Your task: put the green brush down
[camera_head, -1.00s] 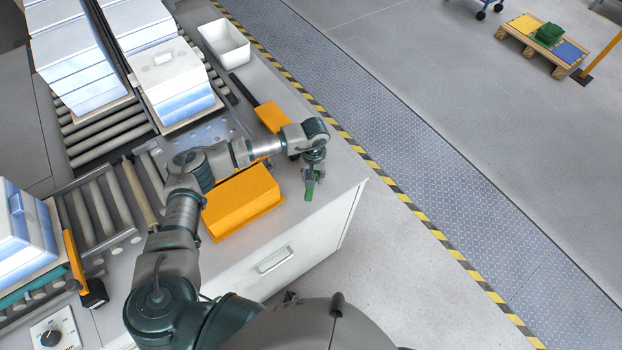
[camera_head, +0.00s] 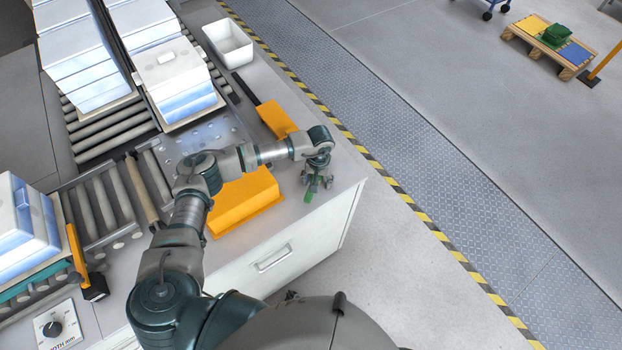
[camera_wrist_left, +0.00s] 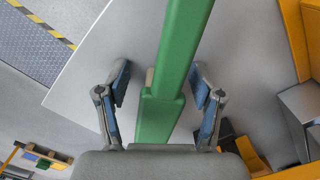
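The green brush (camera_head: 311,193) is at the corner end of the grey worktop (camera_head: 341,165), below my left gripper (camera_head: 317,182). In the left wrist view the brush (camera_wrist_left: 176,65) runs lengthwise between the two blue-padded fingers of my left gripper (camera_wrist_left: 163,95). The fingers are spread, with a visible gap on each side of the brush. The brush appears to rest on the worktop, though contact under the gripper is hard to see. My right gripper is not in view.
An orange box (camera_head: 243,203) stands left of the gripper, close to my arm. An orange tool with a black handle (camera_head: 276,119) and a white bin (camera_head: 229,44) lie further back. The worktop edge is just right of the brush, with open floor beyond.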

